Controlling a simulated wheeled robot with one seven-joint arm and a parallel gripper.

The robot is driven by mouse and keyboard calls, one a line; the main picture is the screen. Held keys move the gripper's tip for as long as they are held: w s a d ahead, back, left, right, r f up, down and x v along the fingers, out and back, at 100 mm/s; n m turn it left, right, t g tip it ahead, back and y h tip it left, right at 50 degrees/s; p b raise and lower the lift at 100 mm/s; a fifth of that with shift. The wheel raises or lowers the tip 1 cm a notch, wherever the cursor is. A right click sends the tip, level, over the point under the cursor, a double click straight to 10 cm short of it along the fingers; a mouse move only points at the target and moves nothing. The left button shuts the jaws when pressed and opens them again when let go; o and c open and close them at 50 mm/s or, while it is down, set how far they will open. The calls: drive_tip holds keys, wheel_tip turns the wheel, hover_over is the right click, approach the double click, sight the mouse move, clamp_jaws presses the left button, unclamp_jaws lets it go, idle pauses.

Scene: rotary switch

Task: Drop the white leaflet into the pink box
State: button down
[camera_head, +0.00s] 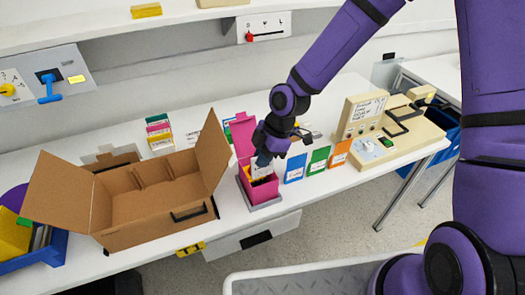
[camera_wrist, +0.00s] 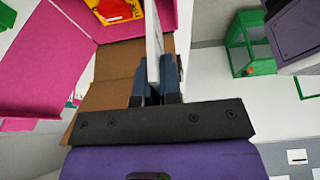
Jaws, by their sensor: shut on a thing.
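The pink box (camera_head: 262,193) stands open near the front edge of the white table, with its pink lid (camera_head: 243,131) raised behind it. My gripper (camera_head: 262,161) points down at the box's opening. In the wrist view my gripper (camera_wrist: 156,88) is shut on a thin white leaflet (camera_wrist: 152,38), seen nearly edge-on between the fingers. Pink walls (camera_wrist: 50,60) and brown surfaces lie below it. A yellow item (camera_wrist: 118,10) shows past the fingers. My fingers hide part of the box's inside, so I cannot tell how deep the leaflet sits.
A large open cardboard box (camera_head: 150,200) stands left of the pink box. Blue (camera_head: 295,168), green (camera_head: 318,160) and orange (camera_head: 340,153) cards stand to the right. Beyond them is a beige machine (camera_head: 385,135). A stack of small colored boxes (camera_head: 159,133) is behind.

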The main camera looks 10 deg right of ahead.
sight(262, 170)
drive_tip(key=shift+f, duration=2.35)
drive_tip(key=c, duration=1.2)
unclamp_jaws()
drive_tip(key=shift+r, duration=4)
